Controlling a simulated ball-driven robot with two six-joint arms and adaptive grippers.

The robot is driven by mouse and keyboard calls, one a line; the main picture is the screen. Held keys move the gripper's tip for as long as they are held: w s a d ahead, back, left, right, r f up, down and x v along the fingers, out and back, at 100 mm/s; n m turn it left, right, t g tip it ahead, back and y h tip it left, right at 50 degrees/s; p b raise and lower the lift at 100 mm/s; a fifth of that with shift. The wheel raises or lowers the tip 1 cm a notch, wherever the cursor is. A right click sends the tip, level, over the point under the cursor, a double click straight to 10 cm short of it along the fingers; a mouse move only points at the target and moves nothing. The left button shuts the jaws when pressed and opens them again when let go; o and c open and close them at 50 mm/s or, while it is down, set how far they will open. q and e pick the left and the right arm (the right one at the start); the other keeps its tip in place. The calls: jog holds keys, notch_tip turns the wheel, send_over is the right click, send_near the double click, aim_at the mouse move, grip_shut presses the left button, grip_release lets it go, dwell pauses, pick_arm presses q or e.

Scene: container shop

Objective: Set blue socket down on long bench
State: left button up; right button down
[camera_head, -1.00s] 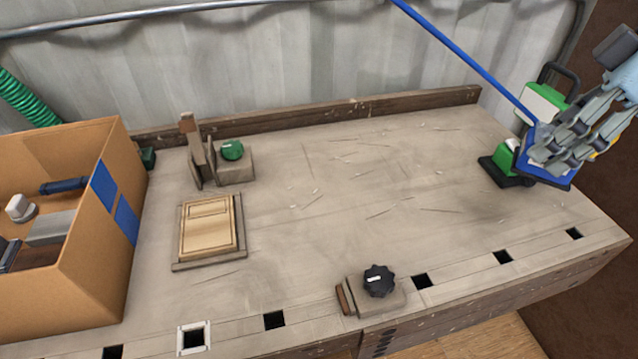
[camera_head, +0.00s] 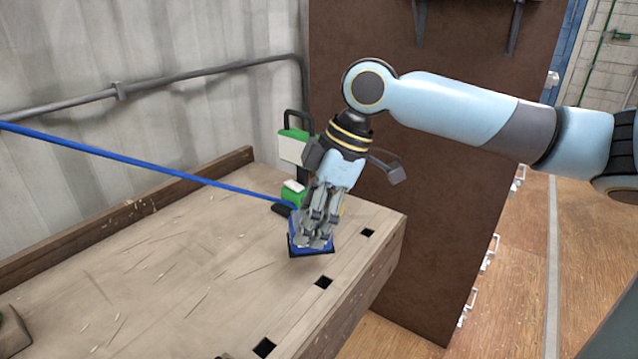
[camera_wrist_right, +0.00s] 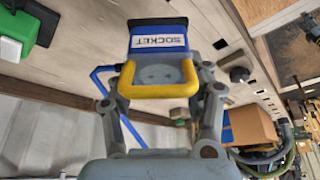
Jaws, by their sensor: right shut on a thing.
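The blue socket (camera_wrist_right: 158,41) has a white SOCKET label, a black end and a yellow handle in the right wrist view. My right gripper (camera_wrist_right: 160,80) is shut on it, a finger on each side. In the head view, the right gripper (camera_head: 315,238) points down over the right end of the long bench (camera_head: 180,265), near the front edge. The blue socket (camera_head: 297,246) shows there beneath the fingers, which hide most of it. I cannot tell whether it touches the bench top. My left gripper is not in view.
A green and white device (camera_head: 292,150) with a black handle stands just behind the socket. A blue cable (camera_head: 150,169) stretches from the left towards the socket. Square holes (camera_head: 323,283) line the bench's front edge. A brown cabinet (camera_head: 430,220) stands beyond the bench end. The bench middle is clear.

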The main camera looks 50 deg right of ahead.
jog(key=w+f, duration=0.1)
jog(key=w, duration=0.1)
jog(key=w+d+f, duration=0.1)
jog(key=w, duration=0.1)
jog(key=w+d+f+b, duration=0.1)
jog(key=w, duration=0.1)
jog(key=shift+f, duration=0.4)
jog(key=shift+f+b, duration=0.4)
jog(key=shift+f, duration=1.55)
jog(key=c, duration=0.5)
grip_release()
jog(key=shift+s+f, duration=0.1)
jog(key=shift+f, duration=0.05)
jog(key=shift+c, duration=0.2)
jog(key=p+v, duration=0.2)
jog(key=v, duration=1)
